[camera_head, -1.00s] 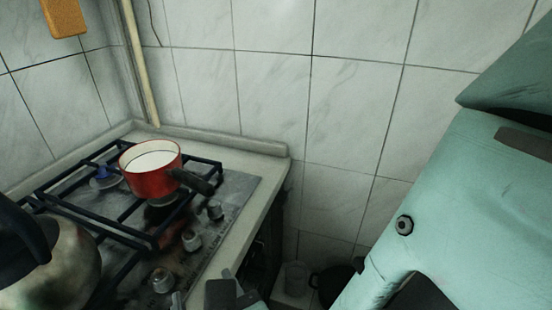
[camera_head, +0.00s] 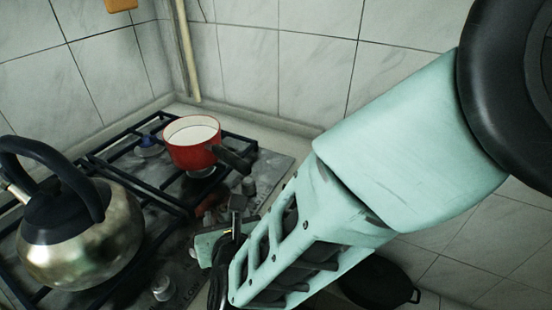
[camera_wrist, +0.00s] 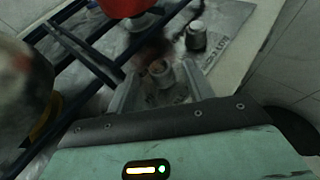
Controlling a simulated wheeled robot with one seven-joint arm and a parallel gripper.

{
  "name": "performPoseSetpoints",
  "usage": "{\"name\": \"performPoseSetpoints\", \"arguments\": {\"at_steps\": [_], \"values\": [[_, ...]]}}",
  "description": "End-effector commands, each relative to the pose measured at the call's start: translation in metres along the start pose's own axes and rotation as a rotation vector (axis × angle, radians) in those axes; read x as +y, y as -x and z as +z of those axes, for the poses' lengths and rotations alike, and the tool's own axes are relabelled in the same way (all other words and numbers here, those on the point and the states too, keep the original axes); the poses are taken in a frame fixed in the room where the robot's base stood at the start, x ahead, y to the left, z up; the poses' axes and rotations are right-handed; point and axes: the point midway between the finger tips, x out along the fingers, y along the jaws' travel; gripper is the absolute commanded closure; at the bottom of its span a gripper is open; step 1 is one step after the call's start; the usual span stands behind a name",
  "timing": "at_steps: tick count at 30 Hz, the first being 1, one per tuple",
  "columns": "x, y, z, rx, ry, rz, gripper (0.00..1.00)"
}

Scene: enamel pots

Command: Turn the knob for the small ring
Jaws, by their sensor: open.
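Several grey knobs line the front of the stove (camera_head: 200,262). One knob (camera_wrist: 160,72) sits between my fingertips in the wrist view. I cannot tell whether they touch it. A farther knob (camera_wrist: 195,36) stands beyond it. A front knob (camera_head: 163,287) shows clear of my gripper in the head view. My gripper (camera_head: 222,228) is open over the knob row; it also shows in the wrist view (camera_wrist: 158,82). A small red pot (camera_head: 193,152) stands on the back right grate. Which knob serves the small ring is not visible from markings.
A steel kettle (camera_head: 82,240) with a black handle stands on the left. The red pot's dark handle (camera_head: 232,158) reaches toward the knobs. Dark grates (camera_head: 130,182) cover the hob. A blue patch (camera_head: 147,147) shows at the back left burner. A black pan (camera_head: 378,283) lies lower right.

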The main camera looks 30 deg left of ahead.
Motion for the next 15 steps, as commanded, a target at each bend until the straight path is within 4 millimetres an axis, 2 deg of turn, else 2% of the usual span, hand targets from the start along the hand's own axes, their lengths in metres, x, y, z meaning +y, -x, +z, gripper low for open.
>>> {"name": "performPoseSetpoints", "arguments": {"at_steps": [6, 15], "values": [[0.001, -0.019, 0.0, 0.0, 0.0, 0.001, 0.48], [0.0, -0.022, 0.0, 0.0, 0.001, 0.0, 0.48]]}}
